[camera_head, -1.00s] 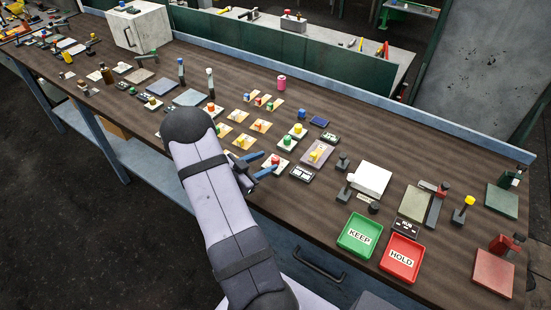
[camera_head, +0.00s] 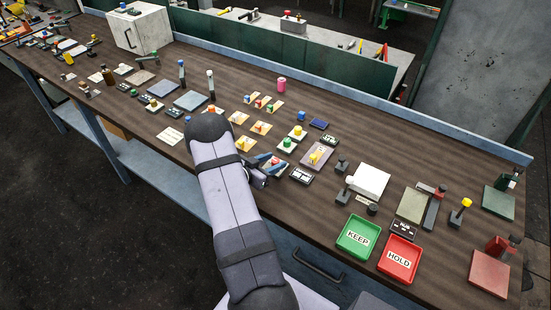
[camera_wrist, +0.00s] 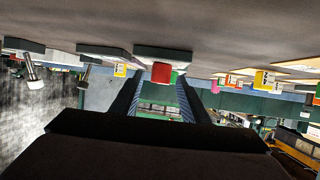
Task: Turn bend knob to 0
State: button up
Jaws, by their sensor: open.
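My gripper (camera_head: 274,164) is open, low over the table by the front of this group. A red knob (camera_wrist: 161,72) appears between my fingers (camera_wrist: 155,98) in the wrist view, which is upside down. A yellow pointer knob (camera_head: 316,156) is on a mauve plate to the right.
A dark labelled display (camera_head: 301,176) lies just right of my gripper. Green KEEP tray (camera_head: 358,238) and red HOLD tray (camera_head: 400,259) are at the front right. Levers, a white block (camera_head: 370,180) and upright handles crowd the right side.

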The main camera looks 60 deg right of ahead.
jog(key=shift+x, duration=0.85)
grip_shut()
jog(key=shift+n+t, duration=0.7)
jog(key=shift+t, duration=0.1)
